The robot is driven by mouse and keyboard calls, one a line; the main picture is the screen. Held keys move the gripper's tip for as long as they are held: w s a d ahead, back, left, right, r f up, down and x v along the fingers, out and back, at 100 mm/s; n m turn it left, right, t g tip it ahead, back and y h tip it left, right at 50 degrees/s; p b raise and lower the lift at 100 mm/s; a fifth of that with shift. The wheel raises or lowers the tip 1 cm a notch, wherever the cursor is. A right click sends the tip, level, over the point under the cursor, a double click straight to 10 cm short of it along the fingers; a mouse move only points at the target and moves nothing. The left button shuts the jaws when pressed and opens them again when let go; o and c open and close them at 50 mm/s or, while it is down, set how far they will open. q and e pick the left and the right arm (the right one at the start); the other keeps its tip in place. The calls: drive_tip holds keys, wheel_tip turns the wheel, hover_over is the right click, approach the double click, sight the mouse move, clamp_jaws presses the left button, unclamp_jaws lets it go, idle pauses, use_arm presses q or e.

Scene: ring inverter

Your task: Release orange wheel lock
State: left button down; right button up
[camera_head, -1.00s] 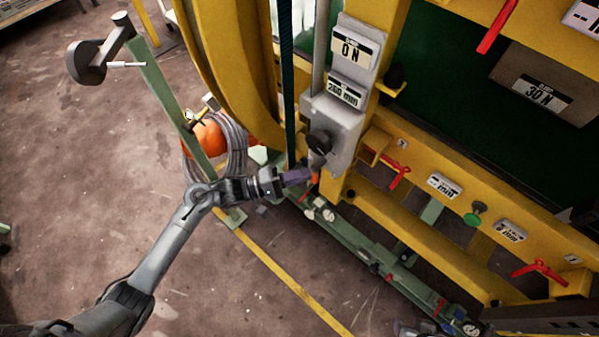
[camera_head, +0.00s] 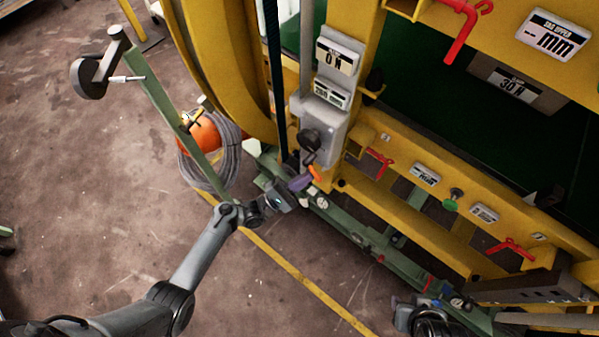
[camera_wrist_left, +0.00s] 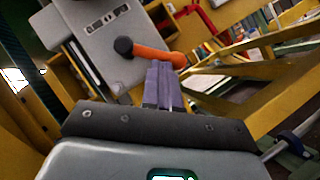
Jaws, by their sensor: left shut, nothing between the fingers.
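The orange wheel lock (camera_wrist_left: 158,54) is a short orange lever on a black pivot knob, on a grey plate (camera_wrist_left: 95,45) in the left wrist view. In the head view only a small orange piece (camera_head: 316,173) of it shows, below the grey box. My left gripper (camera_head: 303,181) has purple fingers and is shut and empty. In the left wrist view its fingertips (camera_wrist_left: 160,68) overlap the lower edge of the lever. I cannot tell whether they touch it. Part of my right arm (camera_head: 425,320) shows at the bottom right; its fingers cannot be made out.
The yellow frame (camera_head: 400,150) carries red levers (camera_head: 510,248), a green knob (camera_head: 453,197) and several displays. A black knob (camera_head: 309,139) sits on the grey box (camera_head: 325,120) above the lock. A green rail (camera_head: 385,255) runs below.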

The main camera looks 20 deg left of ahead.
use_arm(q)
drive_tip(key=shift+s+d+r+n+t+y+p, duration=0.15)
drive_tip(key=shift+d+n+t+y+p, duration=0.35)
drive_tip(key=shift+n, duration=0.7)
drive_tip(key=shift+s+d+r+n+t+y+p, duration=0.15)
drive_tip(key=shift+n+t+y, duration=0.35)
drive_tip(key=shift+n+t, duration=0.55)
drive_tip(key=shift+d+r+n+t+y+p, duration=0.2)
drive_tip(key=shift+d+n+t+y, duration=0.25)
drive_tip(key=shift+n, duration=0.9)
drive_tip(key=shift+y, duration=0.25)
drive_tip(key=shift+a+f, duration=0.1)
drive_tip(key=w+f+b+v, duration=0.2)
drive_tip(key=b+v, duration=0.3)
drive_tip(key=v, duration=0.7)
drive_tip(key=shift+s+a+f, duration=0.3)
drive_tip(key=shift+s+a, duration=0.05)
drive_tip(key=shift+a, duration=0.2)
